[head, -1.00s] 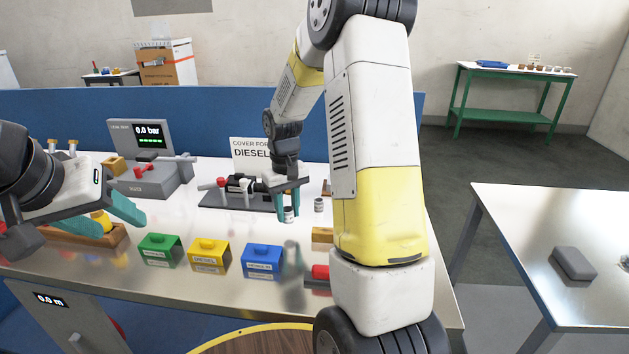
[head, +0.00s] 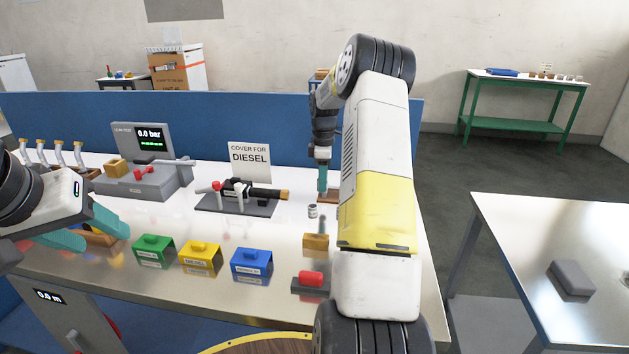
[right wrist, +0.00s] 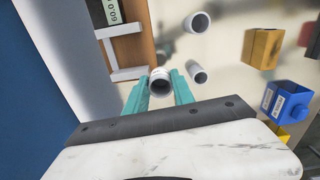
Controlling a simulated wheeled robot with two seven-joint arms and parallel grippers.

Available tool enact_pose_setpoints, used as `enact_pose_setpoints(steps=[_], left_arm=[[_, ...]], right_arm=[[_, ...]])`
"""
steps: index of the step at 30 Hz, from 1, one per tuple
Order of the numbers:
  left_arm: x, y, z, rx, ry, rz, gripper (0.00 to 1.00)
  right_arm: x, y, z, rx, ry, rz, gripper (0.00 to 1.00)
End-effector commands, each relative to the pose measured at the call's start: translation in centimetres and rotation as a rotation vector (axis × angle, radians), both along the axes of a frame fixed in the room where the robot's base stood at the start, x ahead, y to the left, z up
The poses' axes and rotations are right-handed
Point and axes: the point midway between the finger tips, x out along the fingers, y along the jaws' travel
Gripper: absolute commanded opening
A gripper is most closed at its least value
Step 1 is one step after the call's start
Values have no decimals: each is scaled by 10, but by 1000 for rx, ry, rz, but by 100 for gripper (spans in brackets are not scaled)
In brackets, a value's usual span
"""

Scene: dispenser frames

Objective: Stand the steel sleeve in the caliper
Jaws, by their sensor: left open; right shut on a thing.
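My right gripper (right wrist: 160,88) is shut on a grey steel sleeve (right wrist: 160,81), whose open end shows between the teal fingertips. In the head view this gripper (head: 322,180) points down over the back of the bench, and its sleeve cannot be made out. The caliper (right wrist: 122,73), with grey jaws and a green-lit display, lies left of the held sleeve in the right wrist view, apart from it. In the head view my arm mostly hides it. Two more sleeves (right wrist: 198,23) (right wrist: 197,74) are on the bench; one shows in the head view (head: 312,211). My left gripper (head: 88,230) is open at the left.
Green (head: 153,251), yellow (head: 200,258) and blue (head: 251,264) covers stand along the bench front. A tan block (head: 316,242) and a red part (head: 311,278) lie right of them. A nozzle fixture (head: 237,205) stands behind, beside the DIESEL card (head: 249,159).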

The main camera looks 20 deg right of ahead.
Motion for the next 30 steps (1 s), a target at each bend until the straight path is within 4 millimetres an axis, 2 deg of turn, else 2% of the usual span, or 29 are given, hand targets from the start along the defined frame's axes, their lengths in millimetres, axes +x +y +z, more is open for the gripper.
enact_pose_setpoints(steps=[1,6,14,21,30], left_arm=[[0,0,0,0,0,0,52],[0,0,0,0,0,0,52],[0,0,0,0,0,0,52],[0,0,0,0,0,0,52],[0,0,0,0,0,0,52]], right_arm=[[5,-14,-2,0,0,-5,0],[16,-43,-5,0,-1,-3,0],[22,-61,-7,0,1,-2,0],[22,-61,-40,1,3,-1,0],[22,-61,-42,0,1,-1,0]])
